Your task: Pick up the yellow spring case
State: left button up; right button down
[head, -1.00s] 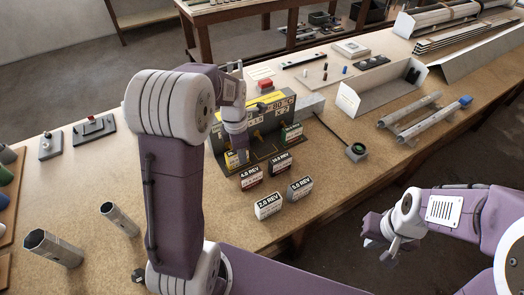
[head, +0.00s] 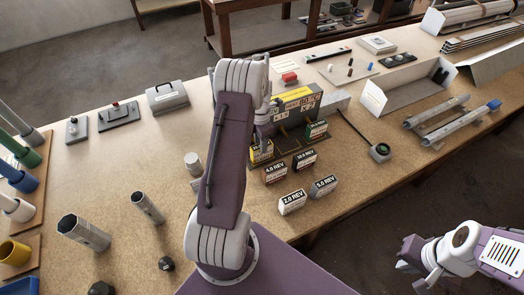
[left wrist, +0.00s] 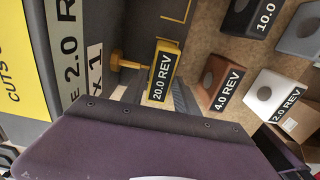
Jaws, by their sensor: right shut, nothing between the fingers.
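The yellow spring case (head: 261,152) stands at the left front of the dark board (head: 296,112). In the left wrist view the yellow case (left wrist: 161,74) carries a "20.0 REV" label. My left gripper (head: 264,140) is right above and at this case, pointing down. In the left wrist view its ridged grey fingers (left wrist: 158,92) appear open, one on each side of the case. Contact cannot be told. My right gripper (head: 422,262) is shut and empty, off the table's front edge at the lower right.
Brown (head: 276,173), black (head: 304,159), white (head: 292,202) and grey (head: 324,186) cases stand close in front of the board. A green case (head: 316,130) is at its right. A rod with a dark round end (head: 380,152) lies further right. Hexagonal tubes (head: 84,232) stand at the left.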

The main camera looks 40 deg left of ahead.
pick_arm(q)
jog(key=shift+f, duration=0.4)
notch_tip(320, 180, down, 5)
jog(key=shift+w+d+r+p, duration=0.1)
jog(key=shift+d+p, duration=0.05)
jog(key=shift+p, duration=0.65)
grip_shut()
